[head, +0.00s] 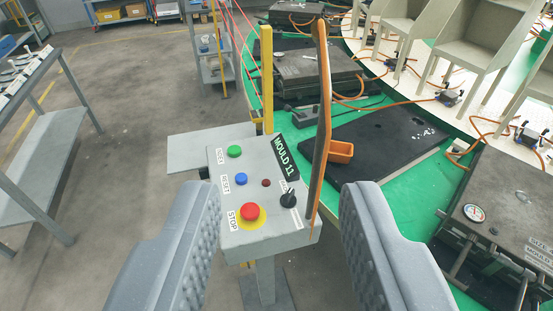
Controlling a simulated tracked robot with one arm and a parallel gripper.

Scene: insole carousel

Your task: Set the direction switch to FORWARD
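A grey control box (262,236) stands on a post ahead of me, with a "MOULD 11" sign (286,158) at its upper right. On its top are a green button (234,152), a blue button (241,179), a red stop button (250,212) on a yellow ring and a small dark red lamp (266,183). The direction switch (288,200) is a black knob at the right; its label is too small to read and its setting cannot be told. My gripper (265,235) is open, its two grey padded fingers wide apart on either side of the box, with nothing between the pads.
An orange-edged upright panel (321,110) stands close to the right of the switch. A yellow post (267,80) rises behind the box. A green carousel deck (385,200) with dark moulds lies to the right, a grey shelf table (45,140) to the left.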

